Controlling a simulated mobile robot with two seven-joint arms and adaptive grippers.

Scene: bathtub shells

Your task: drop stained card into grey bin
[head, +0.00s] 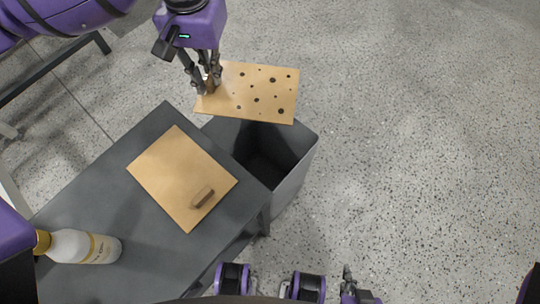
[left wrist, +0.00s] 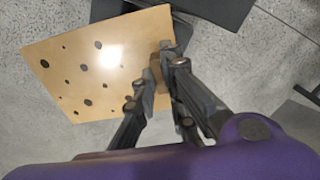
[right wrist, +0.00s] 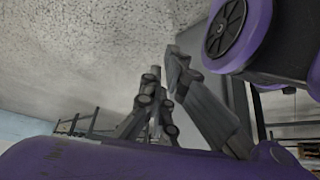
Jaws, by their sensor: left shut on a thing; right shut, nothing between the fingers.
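The stained card (head: 255,92), tan with dark spots, is held out flat over the far part of the grey bin (head: 300,165). My left gripper (head: 211,84) is shut on a small brown block at the card's left end. In the left wrist view the spotted card (left wrist: 100,65) extends left from the fingers (left wrist: 160,75). The bin stands open on the floor beside the table, and its dark inside shows below the card. My right gripper (head: 348,275) is shut and empty at the bottom of the head view; it also shows in the right wrist view (right wrist: 160,75).
A dark grey table (head: 135,225) stands left of the bin. On it lie a plain tan card (head: 165,175) with a brown block (head: 203,197) and a white bottle (head: 85,247) with a gold cap. The speckled floor at right is clear.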

